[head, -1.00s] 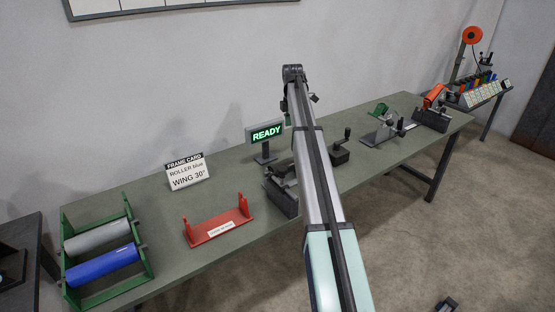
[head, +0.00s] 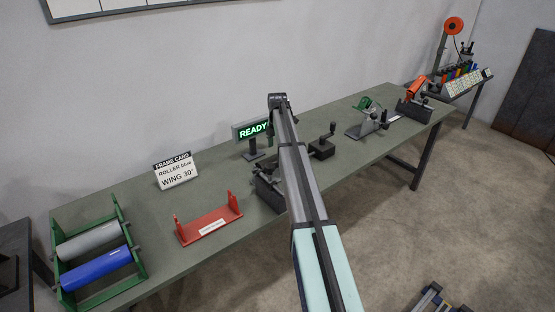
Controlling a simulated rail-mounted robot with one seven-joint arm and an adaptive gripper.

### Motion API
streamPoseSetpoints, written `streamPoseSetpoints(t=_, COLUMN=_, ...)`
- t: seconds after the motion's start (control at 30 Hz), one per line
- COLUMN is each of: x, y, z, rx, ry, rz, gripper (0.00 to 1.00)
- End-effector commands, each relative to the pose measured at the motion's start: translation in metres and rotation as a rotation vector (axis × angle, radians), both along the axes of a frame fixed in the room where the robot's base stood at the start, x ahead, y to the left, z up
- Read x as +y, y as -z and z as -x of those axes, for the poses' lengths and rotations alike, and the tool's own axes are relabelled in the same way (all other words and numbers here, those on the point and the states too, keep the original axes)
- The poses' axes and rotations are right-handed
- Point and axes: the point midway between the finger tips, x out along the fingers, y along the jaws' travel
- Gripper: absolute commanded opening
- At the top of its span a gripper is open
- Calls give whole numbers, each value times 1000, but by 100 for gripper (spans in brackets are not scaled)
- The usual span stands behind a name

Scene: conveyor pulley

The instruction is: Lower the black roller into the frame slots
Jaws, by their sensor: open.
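No black roller shows. A blue roller (head: 96,267) and a grey roller (head: 90,241) lie side by side in a green rack (head: 139,262) at the left end of the bench. A red frame (head: 210,226) with two upright end plates stands empty to the right of the rack. My arm reaches from the bottom up over the middle of the bench. My gripper is not visible, with the far end of the arm hidden behind its own links.
The grey-green bench (head: 345,123) runs to the back right. A card (head: 175,171) reads "ROLLER blue, WING 30°". A green READY sign (head: 252,129) and dark fixtures (head: 321,148) stand mid-bench. A green-and-grey device (head: 369,118) and an orange one (head: 416,90) stand at the far end.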

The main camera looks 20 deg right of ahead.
Motion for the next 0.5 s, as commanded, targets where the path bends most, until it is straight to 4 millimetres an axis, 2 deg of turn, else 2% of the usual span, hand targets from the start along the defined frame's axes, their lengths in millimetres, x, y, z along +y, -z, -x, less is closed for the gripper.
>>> streamPoseSetpoints(t=0.27, x=0, y=11, z=1, rx=1, ry=0, rz=0, gripper=90)
streamPoseSetpoints(t=0.5, x=0, y=38, z=2, rx=2, ry=0, rz=-1, gripper=90)
